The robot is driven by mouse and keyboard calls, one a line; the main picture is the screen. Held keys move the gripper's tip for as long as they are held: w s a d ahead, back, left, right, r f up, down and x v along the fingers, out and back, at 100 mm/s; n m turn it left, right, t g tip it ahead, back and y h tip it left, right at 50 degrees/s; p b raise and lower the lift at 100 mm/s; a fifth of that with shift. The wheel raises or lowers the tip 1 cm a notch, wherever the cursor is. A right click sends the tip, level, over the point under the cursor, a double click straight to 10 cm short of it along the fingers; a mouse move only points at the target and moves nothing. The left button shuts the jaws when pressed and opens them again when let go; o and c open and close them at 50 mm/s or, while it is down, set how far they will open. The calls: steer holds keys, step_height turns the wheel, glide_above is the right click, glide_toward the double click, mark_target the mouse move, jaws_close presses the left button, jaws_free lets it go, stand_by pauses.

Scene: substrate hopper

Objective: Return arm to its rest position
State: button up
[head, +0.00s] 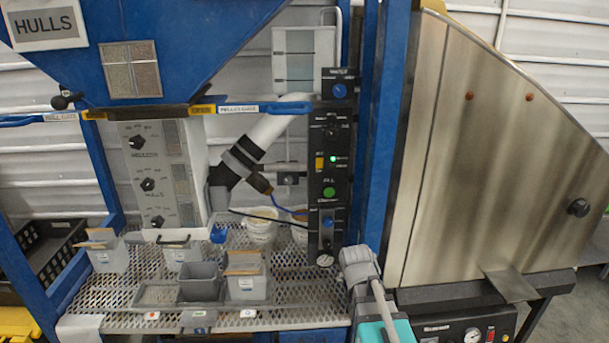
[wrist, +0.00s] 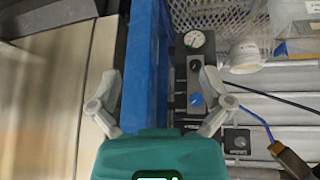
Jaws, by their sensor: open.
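My gripper (wrist: 160,82) is open in the wrist view, with its two pale grey fingers spread wide on either side of its teal body. Nothing is between the fingers. Behind them show a blue upright post (wrist: 147,65) and a black control panel (wrist: 195,75) with knobs and a gauge. I cannot tell the exact distance to them. In the head view, grey and teal parts of my arm show at the bottom, right of the centre. I cannot make out the fingers there.
A perforated metal shelf (head: 290,290) holds several grey bins and white tubs. The blue post (head: 383,140) and black control panel (head: 330,130) stand beside a large steel housing (head: 490,170) on the right. A black crate (head: 40,255) is at left.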

steer(key=s+a+r+n+g+y+p, duration=0.1)
steer(key=s+g+p, duration=0.4)
steer(key=s, duration=0.8)
steer(key=shift+s+a+r+n+g+y, duration=0.25)
steer(key=shift+a+r+n+g+y, duration=0.25)
steer(key=shift+a+r, duration=0.4)
steer(key=shift+a+f, duration=0.1)
steer(key=shift+c, duration=0.3)
